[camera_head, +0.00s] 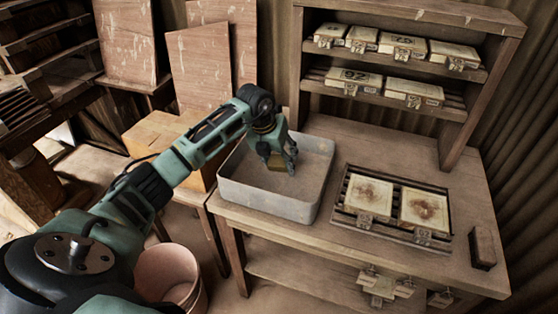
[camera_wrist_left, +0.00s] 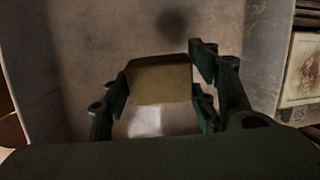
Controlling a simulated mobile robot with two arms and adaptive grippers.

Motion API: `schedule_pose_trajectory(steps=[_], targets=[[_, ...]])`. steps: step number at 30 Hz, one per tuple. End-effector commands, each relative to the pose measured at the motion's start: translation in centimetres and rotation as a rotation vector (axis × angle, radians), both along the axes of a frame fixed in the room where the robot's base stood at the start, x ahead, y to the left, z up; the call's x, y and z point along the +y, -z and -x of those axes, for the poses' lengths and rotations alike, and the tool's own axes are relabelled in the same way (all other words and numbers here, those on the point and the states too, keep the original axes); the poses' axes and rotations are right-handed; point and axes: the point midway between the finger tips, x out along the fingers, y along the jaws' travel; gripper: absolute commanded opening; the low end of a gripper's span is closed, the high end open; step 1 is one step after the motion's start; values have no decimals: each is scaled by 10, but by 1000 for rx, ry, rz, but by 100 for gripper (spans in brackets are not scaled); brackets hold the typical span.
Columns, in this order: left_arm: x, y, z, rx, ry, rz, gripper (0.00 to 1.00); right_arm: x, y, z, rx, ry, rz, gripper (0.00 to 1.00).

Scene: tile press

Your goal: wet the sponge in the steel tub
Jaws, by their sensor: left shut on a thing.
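The steel tub (camera_head: 268,202) is a grey rectangular basin at the left end of the wooden table. My left gripper (camera_head: 279,166) is inside the tub's outline, pointing down, shut on the yellowish-brown sponge (camera_head: 277,163). In the left wrist view the sponge (camera_wrist_left: 160,82) is a block between the fingers of the left gripper (camera_wrist_left: 162,95), with the tub's inner surface (camera_wrist_left: 90,50) behind it. I cannot tell whether the sponge touches the bottom or any water. My right gripper is not in view.
A slatted rack (camera_head: 393,236) with two stained tiles lies right of the tub. A dark brush-like block (camera_head: 482,247) is at the table's right. A shelf (camera_head: 398,97) with several boxed tiles stands behind. A pinkish bucket (camera_head: 172,272) stands on the floor at left.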

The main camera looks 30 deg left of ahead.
Motion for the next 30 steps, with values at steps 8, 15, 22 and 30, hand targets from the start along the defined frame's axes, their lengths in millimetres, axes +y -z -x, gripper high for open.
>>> schedule_pose_trajectory(steps=[8, 15, 22, 30], targets=[[0, -4, 0, 0, 0, 0, 33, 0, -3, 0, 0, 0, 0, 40], [0, -23, 0, 0, 1, 0, 33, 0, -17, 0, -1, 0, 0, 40], [0, -41, 0, -1, 0, -1, 33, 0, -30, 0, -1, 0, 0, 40], [0, -63, 0, 0, 0, 0, 33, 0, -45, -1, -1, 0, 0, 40]])
